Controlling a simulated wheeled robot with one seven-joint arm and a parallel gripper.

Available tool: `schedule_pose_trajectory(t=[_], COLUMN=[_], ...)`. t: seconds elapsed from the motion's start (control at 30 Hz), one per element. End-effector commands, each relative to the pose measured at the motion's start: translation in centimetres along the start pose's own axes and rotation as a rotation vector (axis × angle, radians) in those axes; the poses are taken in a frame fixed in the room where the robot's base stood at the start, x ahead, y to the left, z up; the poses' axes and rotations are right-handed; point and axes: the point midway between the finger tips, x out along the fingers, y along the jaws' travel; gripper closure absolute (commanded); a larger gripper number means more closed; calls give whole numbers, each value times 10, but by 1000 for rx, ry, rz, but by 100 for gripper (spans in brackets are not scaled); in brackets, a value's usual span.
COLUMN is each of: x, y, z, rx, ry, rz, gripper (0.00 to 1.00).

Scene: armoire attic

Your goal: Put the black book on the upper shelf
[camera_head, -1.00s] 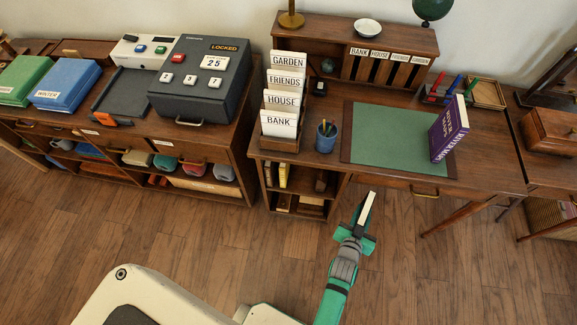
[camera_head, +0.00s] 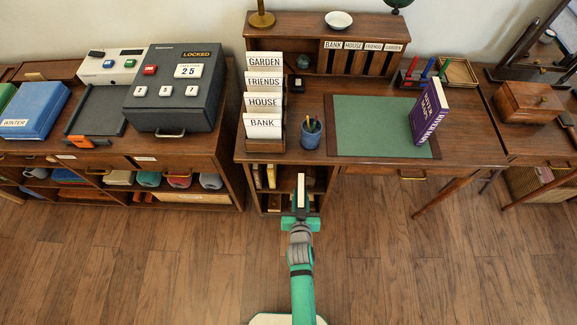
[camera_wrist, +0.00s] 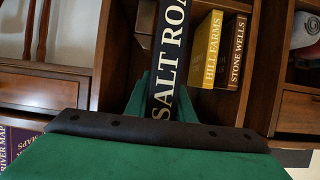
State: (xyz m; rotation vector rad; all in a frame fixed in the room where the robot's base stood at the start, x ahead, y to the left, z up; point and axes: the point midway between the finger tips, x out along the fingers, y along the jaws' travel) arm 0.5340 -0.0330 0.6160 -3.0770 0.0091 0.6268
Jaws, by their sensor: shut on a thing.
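The black book, with "SALT ROA…" readable on its spine, is in my gripper (camera_head: 300,208). It shows large in the wrist view (camera_wrist: 170,62), and in the head view its pale page edge (camera_head: 301,186) points toward the desk. My gripper is shut on it, in front of the open shelves under the desk's left side. The upper shelf (camera_head: 284,183) holds a yellow book "HILL FARMS" (camera_wrist: 206,50) and a brown book "STONE WELLS" (camera_wrist: 232,52). The held book hides part of these shelves.
The desk top above carries a letter rack (camera_head: 265,146), a blue pencil cup (camera_head: 310,133), a green mat (camera_head: 372,125) and a purple book (camera_head: 429,112). A cabinet with a dark locked box (camera_head: 175,88) stands left. The floor (camera_head: 400,280) is clear.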

Motion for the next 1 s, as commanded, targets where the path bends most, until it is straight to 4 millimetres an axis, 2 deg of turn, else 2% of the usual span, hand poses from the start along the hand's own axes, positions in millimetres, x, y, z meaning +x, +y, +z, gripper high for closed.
schedule_pose_trajectory(t=[0.23, 0.47, 0.57, 0.77, 1.0], x=[1, 6, 18, 59, 108], y=[-34, -48, -50, -54, -51], z=[10, 9, 4, -14, -35], rx=[1, -1, -3, -6, -2], ry=[7, 13, 15, 16, 15], rz=[1, -3, -6, -12, -5], gripper=[100, 100, 100, 100, 100])
